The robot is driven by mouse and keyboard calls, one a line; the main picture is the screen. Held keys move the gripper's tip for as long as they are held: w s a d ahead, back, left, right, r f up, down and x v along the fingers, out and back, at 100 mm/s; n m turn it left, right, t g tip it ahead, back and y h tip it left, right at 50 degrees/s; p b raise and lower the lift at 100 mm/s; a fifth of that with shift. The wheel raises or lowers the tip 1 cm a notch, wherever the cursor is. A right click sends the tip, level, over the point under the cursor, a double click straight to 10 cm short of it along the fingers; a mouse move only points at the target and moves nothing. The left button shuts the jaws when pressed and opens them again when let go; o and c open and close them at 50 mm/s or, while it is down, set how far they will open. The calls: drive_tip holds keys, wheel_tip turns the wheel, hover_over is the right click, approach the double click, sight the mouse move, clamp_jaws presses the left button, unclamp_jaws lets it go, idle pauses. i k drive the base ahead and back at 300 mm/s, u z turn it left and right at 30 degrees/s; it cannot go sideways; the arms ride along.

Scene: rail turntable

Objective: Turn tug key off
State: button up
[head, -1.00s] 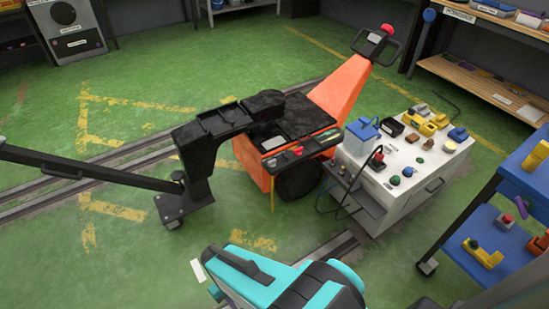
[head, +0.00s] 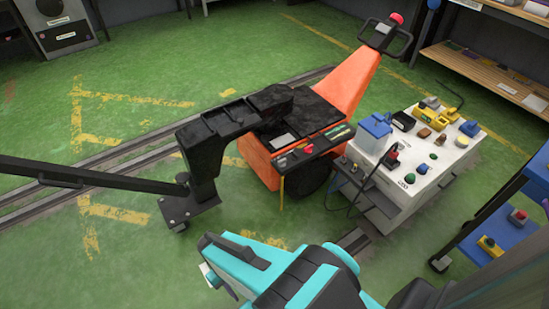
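The orange tug (head: 351,85) stands on the floor tracks in the middle of the head view, with a black deck and a handle with a red knob (head: 397,18) at its raised end. A dark control panel (head: 318,145) runs along its near side. My teal arm shows at the bottom, apart from the tug. My gripper's fingers are not in view.
A white cabinet (head: 419,183) with several coloured items on top stands right of the tug. A blue-shelved cart (head: 505,232) is at the right edge. A black bar on a wheeled foot (head: 187,208) lies left. Green floor (head: 130,265) is clear at lower left.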

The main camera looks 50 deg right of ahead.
sight(281, 164)
drive_tip(key=u, duration=0.35)
drive_tip(key=i, duration=0.35)
drive_tip(key=u, duration=0.4)
drive_tip(key=k, duration=0.9)
drive_tip(key=z, duration=0.15)
drive_tip(key=i, duration=0.9)
drive_tip(key=u, duration=0.1)
